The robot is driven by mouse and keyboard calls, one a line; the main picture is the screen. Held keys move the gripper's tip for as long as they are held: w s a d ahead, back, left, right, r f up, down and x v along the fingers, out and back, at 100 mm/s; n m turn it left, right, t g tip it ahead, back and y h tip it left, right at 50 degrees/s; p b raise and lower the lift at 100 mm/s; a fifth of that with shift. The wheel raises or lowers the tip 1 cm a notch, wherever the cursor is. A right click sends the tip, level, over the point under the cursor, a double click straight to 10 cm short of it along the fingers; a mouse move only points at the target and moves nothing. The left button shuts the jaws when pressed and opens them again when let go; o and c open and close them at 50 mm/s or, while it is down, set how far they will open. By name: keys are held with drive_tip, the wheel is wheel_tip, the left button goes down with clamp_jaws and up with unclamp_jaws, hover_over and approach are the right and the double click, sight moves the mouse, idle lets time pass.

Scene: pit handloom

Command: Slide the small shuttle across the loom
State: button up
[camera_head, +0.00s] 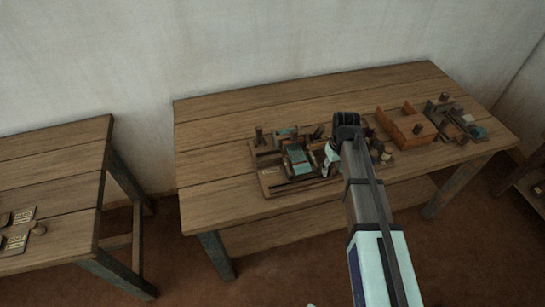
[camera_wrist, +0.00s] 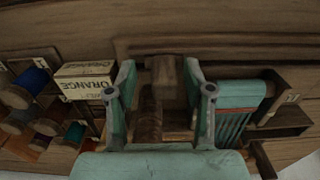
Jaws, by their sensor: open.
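The small loom (camera_head: 270,182), a wooden frame with teal cloth, lies on the middle table. The teal ribbed cloth (camera_wrist: 234,118) shows at the right of the wrist view. My gripper (camera_head: 331,158) is low over the loom's right side, partly hidden by my arm. In the wrist view my gripper (camera_wrist: 162,98) is open, its two teal fingers apart. A brown wooden block (camera_wrist: 167,76) shows between the fingers, with a darker rounded wooden piece (camera_wrist: 149,118) beside it. I cannot tell whether either is the small shuttle, or whether the fingers touch them.
A box marked ORANGE (camera_wrist: 86,78) and colored spools, one blue (camera_wrist: 34,80), lie left of the fingers. On the middle table (camera_head: 225,120), an orange-brown box (camera_head: 405,128) and another wooden device (camera_head: 460,120) stand to the right. A second table (camera_head: 55,180) stands left, across a gap.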

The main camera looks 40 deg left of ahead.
drive_tip(key=shift+r+p, duration=1.8)
drive_tip(key=shift+r, duration=1.5)
drive_tip(key=s+d+f+m, duration=0.3)
drive_tip(key=d+f+m, duration=0.1)
drive_tip(key=d, duration=0.9)
drive_tip(key=s+d+f+m, duration=0.25)
drive_tip(key=d+f, duration=0.25)
drive_tip(key=d, duration=0.8)
drive_tip(key=s+d+f+m, duration=0.3)
drive_tip(key=d+f+m, duration=0.1)
drive_tip(key=d, duration=0.9)
drive_tip(key=s+f+g+b, duration=0.6)
drive_tip(key=s+f+b, duration=0.2)
drive_tip(key=s+f, duration=1.9)
drive_tip(key=shift+s+f+g+b, duration=0.2)
drive_tip(key=shift+s+g+b, duration=0.15)
drive_tip(key=shift+s, duration=0.6)
